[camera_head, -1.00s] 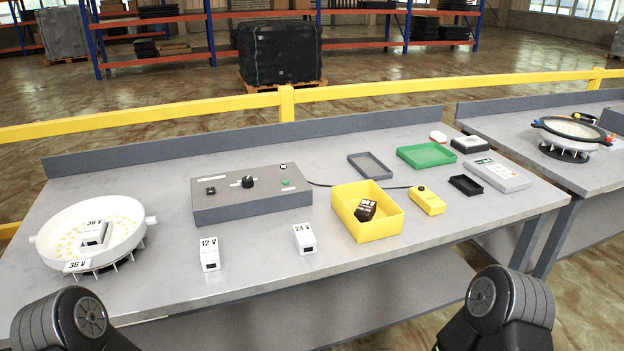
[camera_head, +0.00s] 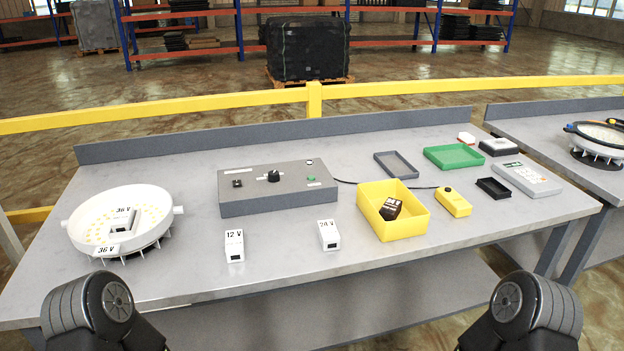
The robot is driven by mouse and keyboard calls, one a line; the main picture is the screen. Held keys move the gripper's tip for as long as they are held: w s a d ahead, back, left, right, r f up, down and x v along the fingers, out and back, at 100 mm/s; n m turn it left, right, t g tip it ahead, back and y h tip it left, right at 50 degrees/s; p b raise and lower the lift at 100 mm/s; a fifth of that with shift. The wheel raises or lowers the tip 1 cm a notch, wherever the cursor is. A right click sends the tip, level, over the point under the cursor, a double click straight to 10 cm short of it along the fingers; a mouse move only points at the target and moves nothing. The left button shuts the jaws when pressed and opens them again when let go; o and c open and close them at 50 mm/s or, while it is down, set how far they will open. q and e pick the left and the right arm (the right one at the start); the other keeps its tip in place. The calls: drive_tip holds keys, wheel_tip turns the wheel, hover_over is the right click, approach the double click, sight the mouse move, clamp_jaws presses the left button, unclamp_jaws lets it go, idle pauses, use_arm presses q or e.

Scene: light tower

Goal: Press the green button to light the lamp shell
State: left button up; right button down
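The grey control box (camera_head: 276,188) stands at the middle of the table. A small green button (camera_head: 311,179) is on its top at the right, beside a black knob (camera_head: 274,175) and a black switch (camera_head: 237,183). Parts of both my arms show at the bottom edge, in front of the table. Neither gripper's fingers are in view.
White 12 V (camera_head: 234,246) and 24 V (camera_head: 329,235) blocks stand in front of the control box. A yellow bin (camera_head: 412,222) holds a dark block (camera_head: 391,207). A yellow box with a button (camera_head: 454,202), a green tray (camera_head: 454,156) and a meter (camera_head: 527,179) are at right.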

use_arm(q)
clamp_jaws()
idle(0.7)
idle(0.6)
